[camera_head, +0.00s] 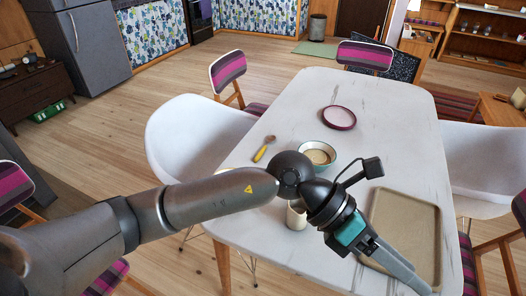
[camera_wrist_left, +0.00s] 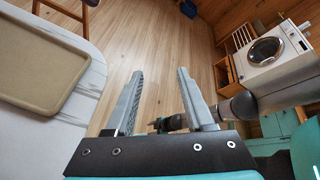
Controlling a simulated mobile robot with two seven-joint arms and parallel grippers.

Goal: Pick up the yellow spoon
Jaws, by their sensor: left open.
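The yellow spoon (camera_head: 261,154) lies on the white table (camera_head: 290,100) near its left edge in the head view. Its yellow handle points toward me and its brownish bowl end points away. My left gripper (camera_head: 405,275) is at the lower right over the table's near end, well away from the spoon. In the left wrist view my left gripper (camera_wrist_left: 160,73) is open with nothing between its fingers, which point past the table edge toward the floor. The spoon does not show there. An arm that seems to be my right one shows behind the fingers, its gripper unclear.
A bowl (camera_head: 318,154) stands right of the spoon, with a red-rimmed plate (camera_head: 339,118) beyond. A pale cup (camera_head: 296,218) is partly hidden by my left arm. A beige tray (camera_head: 405,205) lies at the right. White chairs (camera_head: 190,130) flank the table.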

